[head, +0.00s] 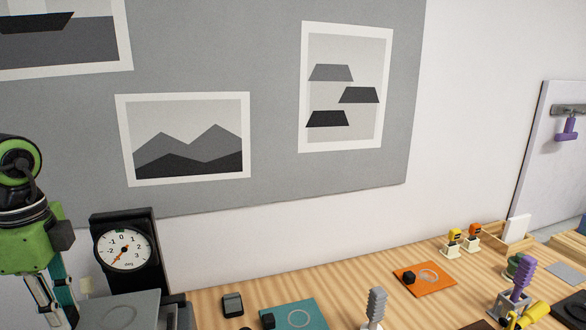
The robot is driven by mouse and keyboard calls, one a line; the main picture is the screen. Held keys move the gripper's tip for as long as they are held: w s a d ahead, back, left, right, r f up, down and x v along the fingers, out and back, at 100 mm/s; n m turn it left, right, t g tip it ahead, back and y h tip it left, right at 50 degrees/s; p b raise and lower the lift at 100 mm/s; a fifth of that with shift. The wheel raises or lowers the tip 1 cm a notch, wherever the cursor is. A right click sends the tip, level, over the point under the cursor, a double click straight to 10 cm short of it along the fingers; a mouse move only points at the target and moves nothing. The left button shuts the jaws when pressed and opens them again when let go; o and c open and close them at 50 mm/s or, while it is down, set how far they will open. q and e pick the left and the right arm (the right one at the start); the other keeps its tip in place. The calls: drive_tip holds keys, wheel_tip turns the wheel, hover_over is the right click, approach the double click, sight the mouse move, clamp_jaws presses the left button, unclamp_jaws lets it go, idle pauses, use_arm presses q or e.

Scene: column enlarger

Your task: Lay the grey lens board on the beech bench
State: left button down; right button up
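The beech bench (215,297) runs along the wall from bottom centre to the right, a striped wooden top. I cannot clearly identify the grey lens board. A flat grey plate (122,309) shows at the lower left, beside my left gripper and in front of the dial, but I cannot tell whether it is the board. My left gripper (50,316) hangs down at the left edge, below its green wrist. Its fingertips are at or beyond the bottom edge, so its opening and any contact are unclear. My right gripper is not in view.
A black dial gauge (123,248) stands at the left. A teal board (298,317), an orange board (437,285) and an upright grey ribbed handle (376,305) are on the bench. Purple (523,277) and yellow (532,316) handles crowd the right. Bare wood lies between the boards.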

use_arm(q)
wheel_tip(320, 180, down, 4)
drive_tip(key=shift+f+b, duration=0.15)
drive_tip(key=shift+b, duration=0.55)
drive_tip(key=shift+f+p, duration=0.45)
drive_tip(key=shift+p, duration=0.4)
drive_tip(key=shift+f, duration=0.2)
drive_tip(key=shift+r, duration=0.1)
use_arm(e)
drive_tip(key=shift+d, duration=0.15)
